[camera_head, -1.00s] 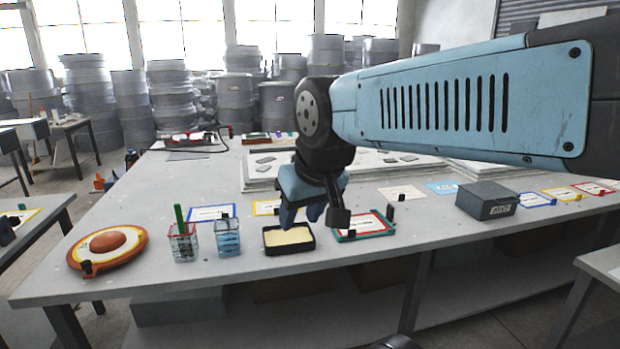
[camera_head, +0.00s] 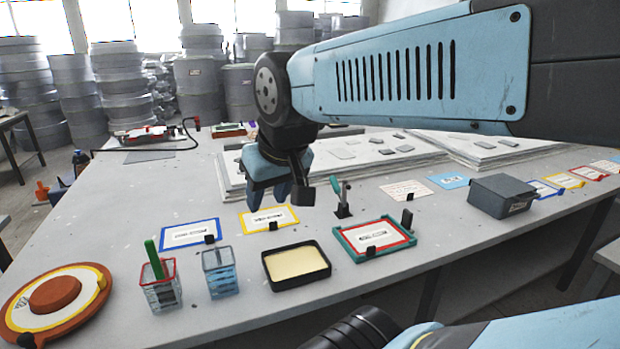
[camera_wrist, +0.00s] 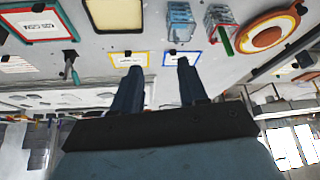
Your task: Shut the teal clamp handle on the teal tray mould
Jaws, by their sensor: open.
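The teal tray mould (camera_head: 360,254) has a red inner border and a white label. It lies on the table right of the black tray and is at the upper left in the wrist view (camera_wrist: 72,38). The teal clamp handle (camera_head: 336,187) stands up, slightly tilted, from a dark base behind the mould's rear edge. It also shows in the wrist view (camera_wrist: 75,75). My gripper (camera_head: 282,192) is open and empty, above the table to the left of the handle in the head view. Its two fingers (camera_wrist: 160,70) are apart and touch nothing visible.
A black tray with cream filling (camera_head: 296,265) lies left of the mould. A dark grey box (camera_head: 502,196) stands to the right. Wire cups, one red-rimmed (camera_head: 162,290) and one blue (camera_head: 219,272), and an orange round mould (camera_head: 58,297) are at left. White flat slabs (camera_head: 340,152) lie behind.

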